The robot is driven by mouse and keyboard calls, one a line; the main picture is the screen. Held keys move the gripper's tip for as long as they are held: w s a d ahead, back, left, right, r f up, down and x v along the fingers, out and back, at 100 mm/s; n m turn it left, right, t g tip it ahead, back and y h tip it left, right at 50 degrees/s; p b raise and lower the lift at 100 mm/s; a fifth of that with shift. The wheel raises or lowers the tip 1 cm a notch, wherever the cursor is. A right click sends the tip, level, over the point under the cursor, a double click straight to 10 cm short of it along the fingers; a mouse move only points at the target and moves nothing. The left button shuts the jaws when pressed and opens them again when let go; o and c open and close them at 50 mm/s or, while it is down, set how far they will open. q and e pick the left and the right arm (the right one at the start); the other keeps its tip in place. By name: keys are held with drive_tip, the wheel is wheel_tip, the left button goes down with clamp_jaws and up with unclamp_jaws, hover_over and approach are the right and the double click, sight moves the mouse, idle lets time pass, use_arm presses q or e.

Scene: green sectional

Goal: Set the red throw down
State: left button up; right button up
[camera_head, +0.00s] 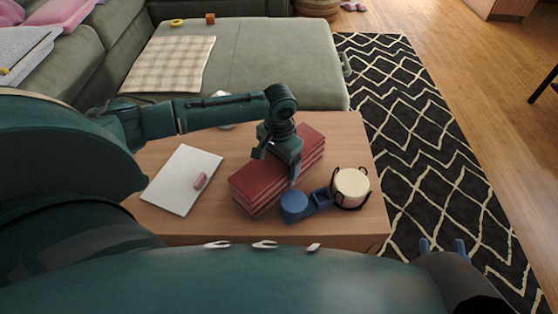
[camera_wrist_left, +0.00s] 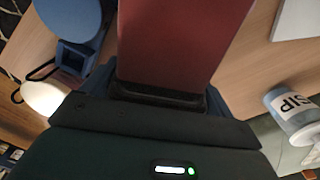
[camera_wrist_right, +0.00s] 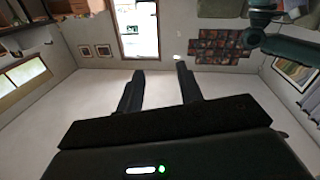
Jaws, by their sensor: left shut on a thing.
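The red throw (camera_head: 262,185) is a folded, layered dark red block over the middle of the wooden coffee table (camera_head: 345,130). My left gripper (camera_head: 293,172) reaches over it from the left and is shut on it. In the left wrist view the throw (camera_wrist_left: 180,40) sticks out from between the fingers, with the table behind it. I cannot tell whether its underside touches the table. My right gripper (camera_head: 442,246) is at the lower right, over the rug side. In the right wrist view its two fingers (camera_wrist_right: 158,85) are apart with nothing between them.
A cup (camera_wrist_left: 291,112) shows in the left wrist view. A grey-green sofa seat (camera_head: 270,65) is behind.

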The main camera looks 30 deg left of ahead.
use_arm(q)
drive_tip(key=o, duration=1.1)
